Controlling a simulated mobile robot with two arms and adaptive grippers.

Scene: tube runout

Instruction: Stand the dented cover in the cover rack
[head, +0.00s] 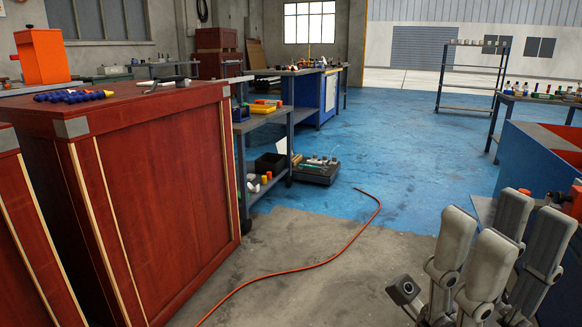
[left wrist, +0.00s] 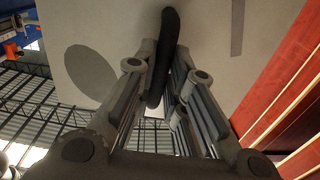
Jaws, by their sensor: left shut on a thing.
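In the left wrist view, a large flat pale grey panel (left wrist: 105,22) fills the upper middle and looks like the cover. A dark oval patch (left wrist: 90,72) shows on its left part; I cannot tell whether it is the dent or a mark. My left gripper (left wrist: 165,68) is shut on a black curved handle (left wrist: 170,28) in front of the panel. The head view does not show the left gripper or the panel. My right gripper (head: 504,217) is at the lower right of the head view, fingers apart and empty. I cannot identify the cover rack.
A red wooden chest (head: 165,195) stands at the left, with blue-handled tools (head: 72,96) on top. An orange hose (head: 330,233) lies across the floor. A blue-sided bin (head: 530,158) is at the right. Shelving (head: 447,85) stands farther back. The central floor is mostly clear.

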